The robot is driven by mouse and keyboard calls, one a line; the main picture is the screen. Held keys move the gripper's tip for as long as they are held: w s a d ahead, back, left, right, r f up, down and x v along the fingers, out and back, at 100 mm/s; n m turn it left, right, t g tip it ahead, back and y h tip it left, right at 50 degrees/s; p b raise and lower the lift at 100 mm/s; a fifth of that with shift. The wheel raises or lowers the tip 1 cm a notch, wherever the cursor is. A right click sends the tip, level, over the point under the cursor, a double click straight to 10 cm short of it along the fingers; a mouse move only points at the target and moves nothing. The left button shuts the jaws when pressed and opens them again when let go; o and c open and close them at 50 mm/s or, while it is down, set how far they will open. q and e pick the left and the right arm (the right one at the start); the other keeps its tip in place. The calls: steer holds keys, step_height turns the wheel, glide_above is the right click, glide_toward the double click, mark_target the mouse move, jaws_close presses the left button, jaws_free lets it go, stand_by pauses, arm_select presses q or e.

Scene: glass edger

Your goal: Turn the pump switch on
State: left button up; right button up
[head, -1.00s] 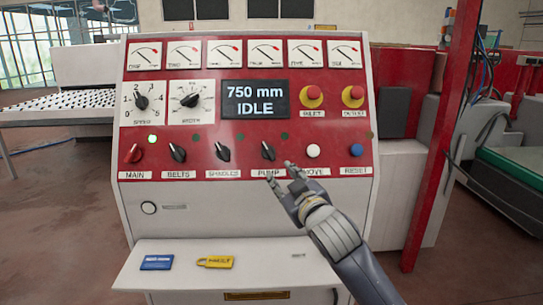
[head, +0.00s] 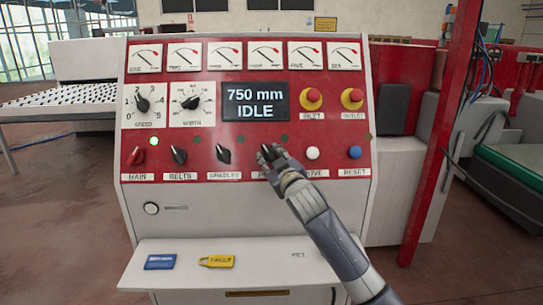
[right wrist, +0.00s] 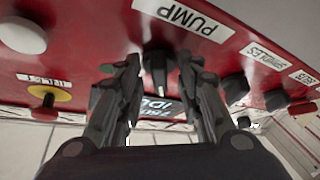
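The pump switch is a black rotary knob (right wrist: 156,66) beside the white PUMP label (right wrist: 183,17) in the right wrist view. My right gripper (head: 269,155) is at the switch in the head view and hides most of it and part of its label. In the right wrist view the two fingers stand apart on either side of the knob, with gaps showing, so the gripper looks open around it. The display (head: 255,101) reads 750 mm IDLE. My left gripper is out of view.
Left of the pump are the spindles knob (head: 223,154), belts knob (head: 179,155) and red main switch (head: 137,156). A white button (head: 312,153) and blue reset button (head: 354,152) are to the right. A yellow tag (head: 217,262) lies on the shelf below.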

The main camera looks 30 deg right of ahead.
steer(key=shift+w, duration=0.1)
steer(key=shift+c, duration=0.5)
steer(key=c, duration=0.7)
steer(key=shift+r, duration=0.1)
steer(key=shift+s+r, duration=0.1)
steer(key=shift+s, duration=0.1)
